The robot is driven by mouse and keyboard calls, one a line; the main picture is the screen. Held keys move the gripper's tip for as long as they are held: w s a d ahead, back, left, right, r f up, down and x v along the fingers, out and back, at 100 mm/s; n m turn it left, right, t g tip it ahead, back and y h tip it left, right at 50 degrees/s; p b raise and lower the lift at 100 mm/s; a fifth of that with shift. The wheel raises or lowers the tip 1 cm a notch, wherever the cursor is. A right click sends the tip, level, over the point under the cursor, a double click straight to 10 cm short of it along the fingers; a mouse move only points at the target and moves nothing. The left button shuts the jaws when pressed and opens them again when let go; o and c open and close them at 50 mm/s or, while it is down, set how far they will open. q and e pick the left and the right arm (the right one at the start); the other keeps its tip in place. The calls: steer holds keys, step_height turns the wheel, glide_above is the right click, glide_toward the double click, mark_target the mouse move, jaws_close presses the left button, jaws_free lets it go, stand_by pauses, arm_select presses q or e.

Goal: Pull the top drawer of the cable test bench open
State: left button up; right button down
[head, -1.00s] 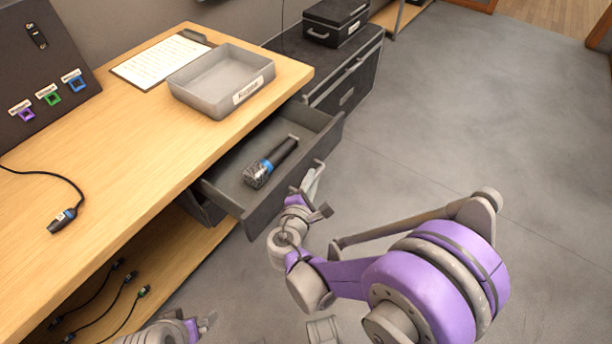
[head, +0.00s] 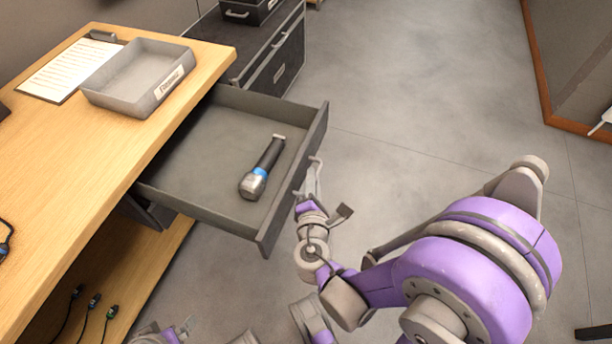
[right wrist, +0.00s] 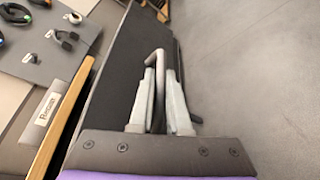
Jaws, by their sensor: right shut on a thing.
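The top drawer (head: 205,135) of the cable test bench (head: 95,165) stands well out from under the wooden top. My right gripper (head: 315,178) is at the drawer's front, shut on the drawer handle (head: 316,163). In the right wrist view the handle (right wrist: 158,58) shows between the two fingers. My left gripper (head: 185,328) is at the bottom edge of the head view, away from the drawer; its fingers are too small to tell open from shut.
A grey tray (head: 130,95) with a label and a clipboard (head: 70,68) lie on the bench top. A black cabinet (head: 275,60) with a case on it stands behind the drawer. Cables (head: 92,302) lie on the lower shelf.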

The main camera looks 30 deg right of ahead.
steer(key=c, duration=1.2)
jaws_free()
steer(key=shift+o, duration=0.2)
steer(key=p+v, duration=0.1)
steer(key=v, duration=1)
steer(key=shift+f, duration=0.15)
